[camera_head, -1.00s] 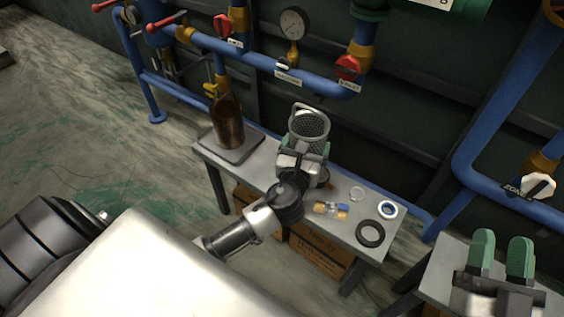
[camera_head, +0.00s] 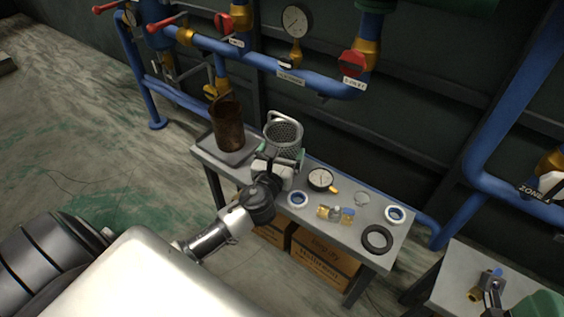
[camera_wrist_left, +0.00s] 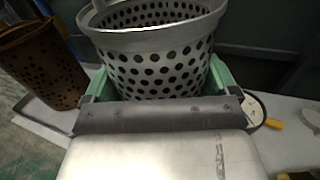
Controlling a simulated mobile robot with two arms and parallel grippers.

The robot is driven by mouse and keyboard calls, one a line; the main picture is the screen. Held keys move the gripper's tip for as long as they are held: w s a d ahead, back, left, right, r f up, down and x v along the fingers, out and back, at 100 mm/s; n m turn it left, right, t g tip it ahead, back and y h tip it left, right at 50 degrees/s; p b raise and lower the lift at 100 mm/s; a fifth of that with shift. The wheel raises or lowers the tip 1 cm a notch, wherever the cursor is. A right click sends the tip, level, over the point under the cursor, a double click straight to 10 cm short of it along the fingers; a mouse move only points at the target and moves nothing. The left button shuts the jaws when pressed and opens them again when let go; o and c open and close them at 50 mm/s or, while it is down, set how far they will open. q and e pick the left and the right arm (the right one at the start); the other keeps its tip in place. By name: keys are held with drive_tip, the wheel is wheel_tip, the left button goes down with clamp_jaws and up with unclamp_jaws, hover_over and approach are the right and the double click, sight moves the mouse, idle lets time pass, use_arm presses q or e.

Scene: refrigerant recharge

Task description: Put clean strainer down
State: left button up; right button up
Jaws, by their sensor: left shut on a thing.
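The clean strainer (camera_head: 284,133) is a pale metal perforated basket with a handle, upright at the back of the bench, right of the rusty strainer (camera_head: 228,128). My left gripper (camera_head: 279,158) is shut on it. In the left wrist view the green fingers of this gripper (camera_wrist_left: 162,85) lie on both sides of the clean strainer (camera_wrist_left: 155,68). Its bottom is hidden behind the gripper, so I cannot tell whether it touches the bench. A green part of my right gripper (camera_head: 537,305) shows at the bottom right edge, mostly out of frame.
The rusty strainer stands on a grey tray (camera_head: 236,158) at the bench's left end. Right of my left gripper lie a gauge (camera_head: 320,179), white-blue rings (camera_head: 396,214), brass fittings (camera_head: 329,213) and a black ring (camera_head: 377,239). Blue pipes (camera_head: 270,66) run behind the bench.

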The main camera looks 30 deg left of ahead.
use_arm(q)
wheel_tip(320, 180, down, 3)
drive_tip(key=shift+r+b, duration=0.15)
drive_tip(key=shift+b, duration=0.5)
drive_tip(key=shift+r, duration=0.1)
drive_tip(key=o, duration=0.8)
drive_tip(key=shift+c, duration=0.2)
